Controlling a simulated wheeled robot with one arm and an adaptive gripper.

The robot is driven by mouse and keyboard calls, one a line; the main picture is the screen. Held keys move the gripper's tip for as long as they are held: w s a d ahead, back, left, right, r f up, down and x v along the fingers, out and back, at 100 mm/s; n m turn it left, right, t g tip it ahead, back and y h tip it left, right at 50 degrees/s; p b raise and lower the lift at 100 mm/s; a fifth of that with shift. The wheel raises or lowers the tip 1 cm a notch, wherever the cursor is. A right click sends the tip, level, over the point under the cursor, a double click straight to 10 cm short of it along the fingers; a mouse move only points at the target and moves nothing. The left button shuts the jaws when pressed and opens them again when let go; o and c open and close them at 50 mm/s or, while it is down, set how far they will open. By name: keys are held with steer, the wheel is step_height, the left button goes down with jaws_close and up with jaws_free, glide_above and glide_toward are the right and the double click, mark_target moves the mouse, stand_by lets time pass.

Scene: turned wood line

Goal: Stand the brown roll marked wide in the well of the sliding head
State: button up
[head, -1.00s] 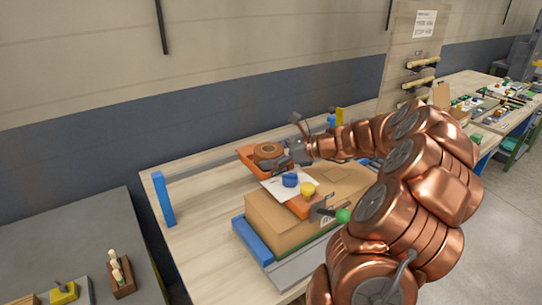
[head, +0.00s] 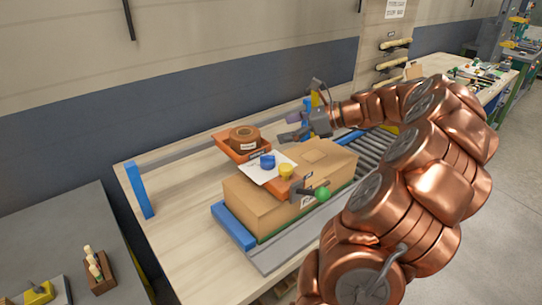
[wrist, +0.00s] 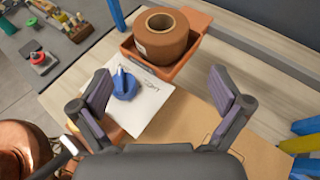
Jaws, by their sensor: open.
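The brown roll (head: 244,138) stands upright in an orange tray-like holder (head: 226,147) behind the cardboard box. In the wrist view the roll (wrist: 163,42) shows its open core and a white label on its side; the label is too small to read. The orange holder (wrist: 185,62) surrounds its base. My gripper (head: 290,135) is open and empty, to the right of the roll in the head view. In the wrist view its spread fingers (wrist: 160,100) frame the paper, with the roll beyond them. I cannot tell which part is the well of the sliding head.
The bench's left part is clear.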

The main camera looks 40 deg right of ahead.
steer(key=a+f+n+g+y, duration=0.1)
steer(key=a+n+g, duration=0.3)
steer(key=a, duration=0.7)
steer(key=a+f+n+g, duration=0.2)
steer(key=a+n, duration=0.4)
steer(key=a, duration=0.5)
steer(key=s+a+f+n+g+h, duration=0.2)
steer(key=s+a+f+n+g, duration=0.25)
steer(key=s+a+n, duration=0.5)
steer(key=s+f+n+g+h, duration=0.1)
steer(key=s+f+n+h, duration=0.1)
steer(key=s+n, duration=0.3)
steer(key=s+f+n+g+h, duration=0.1)
steer(key=s+f+n+h, duration=0.2)
steer(key=s, duration=0.8)
steer(key=shift+a+f+n+h, duration=0.2)
steer(key=shift+a+n+h, duration=0.25)
steer(key=shift+n+h, duration=0.35)
steer(key=shift+d+g, duration=0.1)
steer(key=shift+g, duration=0.15)
